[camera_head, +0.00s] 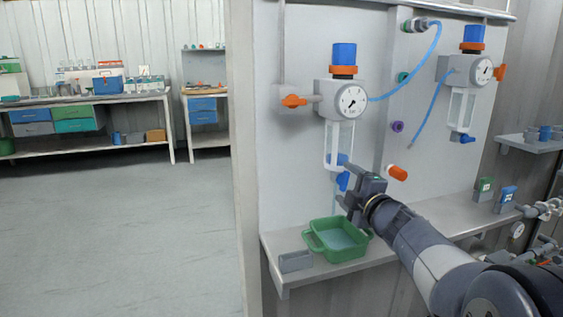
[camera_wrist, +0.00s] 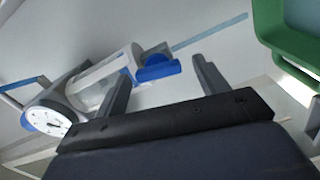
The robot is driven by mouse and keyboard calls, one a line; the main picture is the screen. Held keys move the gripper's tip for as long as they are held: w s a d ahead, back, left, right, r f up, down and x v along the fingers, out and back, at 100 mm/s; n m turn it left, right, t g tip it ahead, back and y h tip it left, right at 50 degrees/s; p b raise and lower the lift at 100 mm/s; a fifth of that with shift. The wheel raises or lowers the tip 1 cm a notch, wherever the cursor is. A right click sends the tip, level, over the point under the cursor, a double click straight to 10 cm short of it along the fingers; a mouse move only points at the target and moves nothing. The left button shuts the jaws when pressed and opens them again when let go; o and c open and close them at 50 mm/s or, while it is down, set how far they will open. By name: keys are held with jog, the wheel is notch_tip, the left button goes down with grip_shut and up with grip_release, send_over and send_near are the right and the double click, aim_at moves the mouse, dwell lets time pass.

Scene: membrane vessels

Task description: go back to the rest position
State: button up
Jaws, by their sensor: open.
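My gripper (camera_head: 350,190) is in front of the wall panel, close to the blue valve (camera_head: 343,181) under the left vessel (camera_head: 339,145). In the wrist view the two fingers of my gripper (camera_wrist: 160,85) are spread apart with nothing between them. The blue valve (camera_wrist: 158,68) and the round gauge (camera_wrist: 46,121) show beyond and left of the fingers. A green tray (camera_head: 338,240) with bluish liquid stands on the shelf below my gripper, and its green edge (camera_wrist: 272,30) is at the upper right of the wrist view.
The shelf (camera_head: 440,212) carries a grey block (camera_head: 296,261) left of the tray, and a green tag block (camera_head: 484,190) and a blue one (camera_head: 507,195) at right. A second vessel (camera_head: 460,106) hangs at right. An orange knob (camera_head: 397,173) projects near my gripper. Open floor lies left.

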jog(key=shift+r, duration=0.1)
jog(key=p+v, duration=0.2)
jog(key=v, duration=0.9)
jog(key=b+x, duration=0.2)
jog(key=x, duration=0.9)
jog(key=shift+w+a, duration=0.1)
jog(key=shift+w, duration=0.05)
jog(key=shift+s+r+m+p, duration=0.2)
jog(key=shift+m+p, duration=0.65)
jog(key=shift+m, duration=0.35)
jog(key=m+p, duration=0.2)
jog(key=m, duration=0.3)
jog(key=shift+p, duration=0.4)
jog(key=m+p, duration=0.2)
jog(key=m, duration=0.2)
jog(key=shift+d, duration=0.2)
jog(key=m+p, duration=0.2)
jog(key=m, duration=0.2)
jog(key=shift+d+m, duration=0.1)
jog(key=shift+m, duration=0.3)
jog(key=shift+v, duration=2.15)
jog(key=shift+f, duration=0.1)
